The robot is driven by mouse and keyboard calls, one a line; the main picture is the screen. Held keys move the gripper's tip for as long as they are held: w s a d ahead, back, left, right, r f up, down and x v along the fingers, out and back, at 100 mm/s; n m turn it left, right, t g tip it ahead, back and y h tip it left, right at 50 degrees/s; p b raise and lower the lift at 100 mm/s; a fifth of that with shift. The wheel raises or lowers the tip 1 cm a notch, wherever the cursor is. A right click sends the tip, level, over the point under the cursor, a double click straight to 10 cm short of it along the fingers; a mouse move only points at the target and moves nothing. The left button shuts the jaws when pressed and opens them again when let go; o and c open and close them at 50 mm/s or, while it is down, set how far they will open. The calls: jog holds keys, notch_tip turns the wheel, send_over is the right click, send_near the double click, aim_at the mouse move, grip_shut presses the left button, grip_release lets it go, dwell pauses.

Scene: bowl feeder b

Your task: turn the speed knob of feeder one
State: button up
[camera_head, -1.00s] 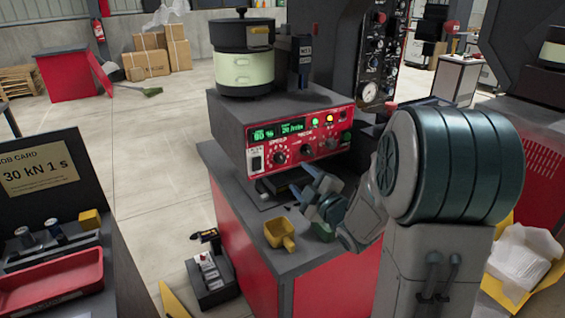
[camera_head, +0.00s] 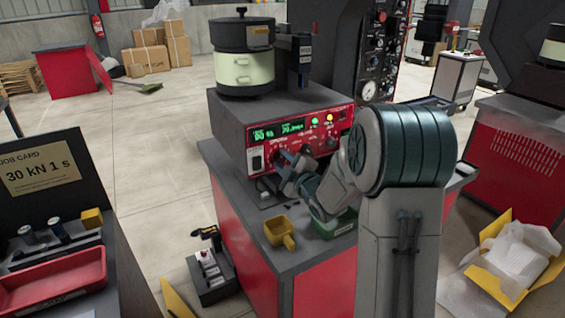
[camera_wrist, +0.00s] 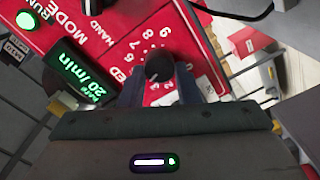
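Feeder one is a dark box with a red front panel (camera_head: 262,135) and a drum-like bowl (camera_head: 245,70) on top. In the wrist view, a black round knob (camera_wrist: 159,68) stands on the red panel inside a numbered dial, beside lettering that ends in "ED". My gripper (camera_wrist: 160,88) has one finger to each side of this knob, apart, with the knob's top between or just beyond the tips. I cannot tell whether they touch it. In the head view my gripper (camera_head: 285,165) is at the panel's lower left-middle and hides part of it.
A green display (camera_wrist: 82,78) reads 20/min. Another knob (camera_wrist: 92,6) sits by the MODE lettering. A yellow scoop (camera_head: 279,231) and a green box (camera_head: 333,224) are on the bench top below my arm.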

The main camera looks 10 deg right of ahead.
jog(key=c, duration=0.4)
jog(key=shift+o, duration=0.2)
jog(key=shift+a, duration=0.25)
jog(key=shift+d, duration=0.2)
jog(key=shift+f+m+b, duration=0.1)
jog(key=shift+m+b, duration=0.6)
jog(key=shift+b, duration=0.1)
jog(key=shift+d+m+b, duration=0.1)
jog(key=shift+m+b, duration=0.9)
jog(key=shift+m, duration=1.2)
jog(key=o, duration=1)
